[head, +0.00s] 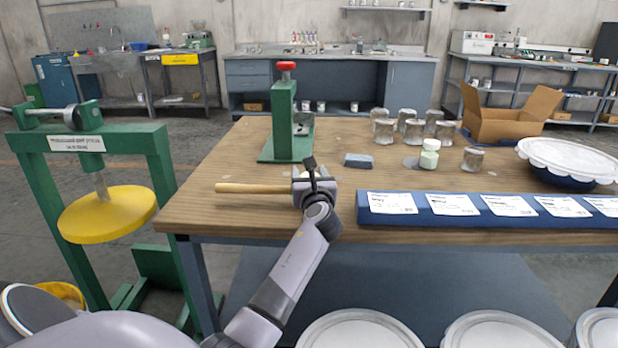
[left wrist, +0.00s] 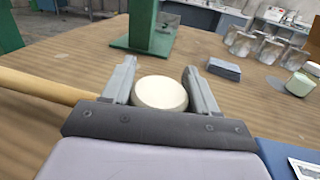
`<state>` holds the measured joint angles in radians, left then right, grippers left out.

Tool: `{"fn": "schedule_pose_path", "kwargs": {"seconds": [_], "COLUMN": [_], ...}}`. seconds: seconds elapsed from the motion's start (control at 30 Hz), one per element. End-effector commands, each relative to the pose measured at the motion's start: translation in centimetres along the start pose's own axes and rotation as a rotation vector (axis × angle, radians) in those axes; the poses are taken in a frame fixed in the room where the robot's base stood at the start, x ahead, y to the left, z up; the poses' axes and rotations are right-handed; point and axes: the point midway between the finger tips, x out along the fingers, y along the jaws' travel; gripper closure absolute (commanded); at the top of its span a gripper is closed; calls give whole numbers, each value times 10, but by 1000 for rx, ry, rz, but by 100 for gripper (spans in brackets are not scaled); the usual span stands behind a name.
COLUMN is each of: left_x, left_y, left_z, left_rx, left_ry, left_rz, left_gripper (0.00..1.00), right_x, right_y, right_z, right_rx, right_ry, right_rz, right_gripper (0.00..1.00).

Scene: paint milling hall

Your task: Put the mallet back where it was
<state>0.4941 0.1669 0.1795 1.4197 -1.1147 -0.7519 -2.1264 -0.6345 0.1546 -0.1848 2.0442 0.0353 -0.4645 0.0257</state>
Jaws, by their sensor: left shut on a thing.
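The mallet has a pale wooden handle (head: 252,188) that points left across the table's near left part. Its handle also shows at the left of the left wrist view (left wrist: 42,86). My left gripper (head: 312,172) is shut on the mallet's head, with the cream round face (left wrist: 160,92) between the two grey fingers. The mallet lies level at the tabletop; I cannot tell whether it touches the wood. My right gripper is in neither view.
A green press with a red knob (head: 284,110) stands behind the mallet. A blue block (head: 358,160), several metal cans (head: 413,132) and a pale green jar (head: 429,154) are to its right. A blue strip with white cards (head: 480,217) lies along the front edge of the wooden table (head: 215,165).

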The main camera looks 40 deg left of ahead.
Motion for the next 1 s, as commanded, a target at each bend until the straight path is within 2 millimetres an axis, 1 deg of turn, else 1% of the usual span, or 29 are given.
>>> {"fn": "schedule_pose_path", "kwargs": {"seconds": [0.1,0.23,0.27,0.3,0.33,0.57,0.7,0.77,0.87,0.97,1.0], "left_x": [0,0,0,0,0,0,0,-5,-18,-34,-43], "left_y": [0,0,0,0,0,0,0,0,-1,0,-1], "left_z": [3,0,-2,-2,-2,-2,2,2,2,2,2], "left_rx": [-1,1,1,1,1,0,-1,0,1,0,2], "left_ry": [-4,-4,0,-1,0,0,0,0,-1,0,0], "left_rz": [0,0,0,0,0,0,0,-1,-3,-2,-3], "left_gripper": [89,89,38,25,16,16,16,16,16,16,16], "right_x": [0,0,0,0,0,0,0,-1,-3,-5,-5], "right_y": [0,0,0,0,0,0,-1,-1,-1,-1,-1], "right_z": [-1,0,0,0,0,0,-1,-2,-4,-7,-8], "right_rx": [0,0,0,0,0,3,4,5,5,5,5], "right_ry": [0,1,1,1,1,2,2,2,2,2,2], "right_rz": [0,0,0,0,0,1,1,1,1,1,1], "right_gripper": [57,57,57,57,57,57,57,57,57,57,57]}}
